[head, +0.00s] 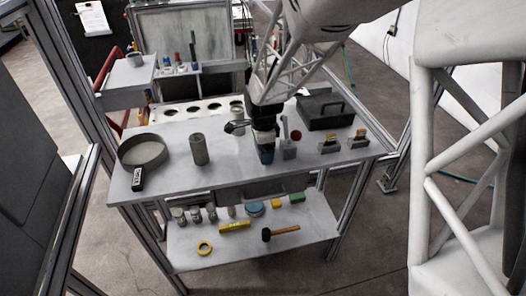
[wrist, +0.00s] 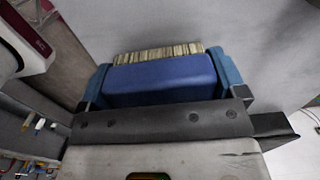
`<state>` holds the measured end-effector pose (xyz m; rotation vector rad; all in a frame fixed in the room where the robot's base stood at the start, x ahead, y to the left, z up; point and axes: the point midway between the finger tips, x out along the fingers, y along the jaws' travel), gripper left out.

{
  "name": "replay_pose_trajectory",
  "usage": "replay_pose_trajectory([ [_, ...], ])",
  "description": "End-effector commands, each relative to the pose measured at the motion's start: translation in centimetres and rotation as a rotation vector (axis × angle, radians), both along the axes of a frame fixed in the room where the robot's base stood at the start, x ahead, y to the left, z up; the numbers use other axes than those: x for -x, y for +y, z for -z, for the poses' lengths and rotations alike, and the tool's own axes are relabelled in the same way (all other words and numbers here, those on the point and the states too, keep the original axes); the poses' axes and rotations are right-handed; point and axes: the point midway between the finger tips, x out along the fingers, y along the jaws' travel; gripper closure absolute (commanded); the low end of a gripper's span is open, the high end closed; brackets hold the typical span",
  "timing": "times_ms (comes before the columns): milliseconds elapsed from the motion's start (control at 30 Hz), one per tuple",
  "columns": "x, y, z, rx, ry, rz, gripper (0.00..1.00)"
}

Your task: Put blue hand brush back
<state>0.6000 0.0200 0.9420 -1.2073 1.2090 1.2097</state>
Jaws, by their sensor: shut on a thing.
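The blue hand brush (wrist: 160,80) is between my gripper's fingers in the wrist view, with its pale bristles (wrist: 158,54) showing along the far edge. My gripper (head: 265,148) is shut on it, a blue finger pad on each side. In the head view the blue brush (head: 266,157) shows only as a small patch under my gripper, over the right-middle part of the tabletop (head: 225,175). I cannot tell whether it touches the table.
Close right of my gripper stands a grey upright item (head: 289,151). Further right are two small yellow-and-dark items (head: 329,142) (head: 358,138) and a black handled box (head: 322,112). A grey cylinder (head: 199,149) and a round pan (head: 143,152) stand left. A lower shelf (head: 210,260) holds tools.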

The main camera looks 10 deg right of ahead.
Motion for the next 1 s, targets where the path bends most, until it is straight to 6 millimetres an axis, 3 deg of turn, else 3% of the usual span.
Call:
replay_pose_trajectory([
  [167,0.0,0.0,1.4,0.000,0.000,0.000,0.40],
  [633,0.0,0.0,1.9,0.000,-0.001,0.000,0.40],
  [667,0.0,0.0,1.9,0.000,-0.001,0.000,0.07],
  [700,0.0,0.0,1.8,0.000,-0.001,0.000,0.01],
  [1000,0.0,0.0,1.7,0.000,-0.001,0.000,0.00],
])
